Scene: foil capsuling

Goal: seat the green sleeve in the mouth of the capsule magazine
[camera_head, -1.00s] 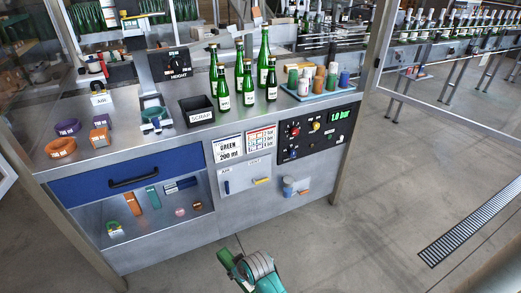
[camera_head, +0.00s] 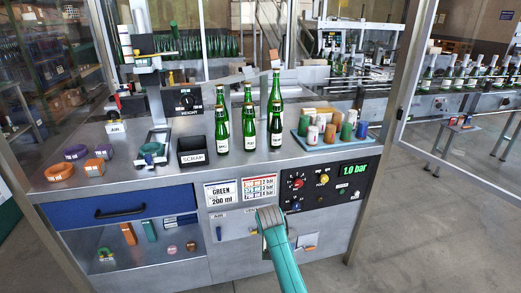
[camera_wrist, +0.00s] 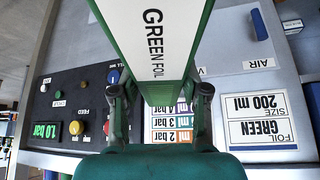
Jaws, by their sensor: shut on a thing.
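My gripper (camera_wrist: 160,98) is shut on the green sleeve (camera_wrist: 155,35), a long piece with green edges and a white face marked GREEN FOIL. One finger lies along each side of it in the wrist view. In the head view my gripper end (camera_head: 268,218) is in front of the bench's front panel, and the sleeve cannot be made out there. A sloping pale chute (camera_head: 234,78) stands behind the bottles; I cannot tell whether it is the capsule magazine. No magazine mouth shows clearly.
Several green bottles (camera_head: 249,125) stand mid-bench, with a black SCRAP bin (camera_head: 193,158) to their left. A blue tray (camera_head: 345,140) of coloured cylinders is at the right. The control panel (camera_head: 328,187) reads 1.0 bar. Metal posts flank the bench.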

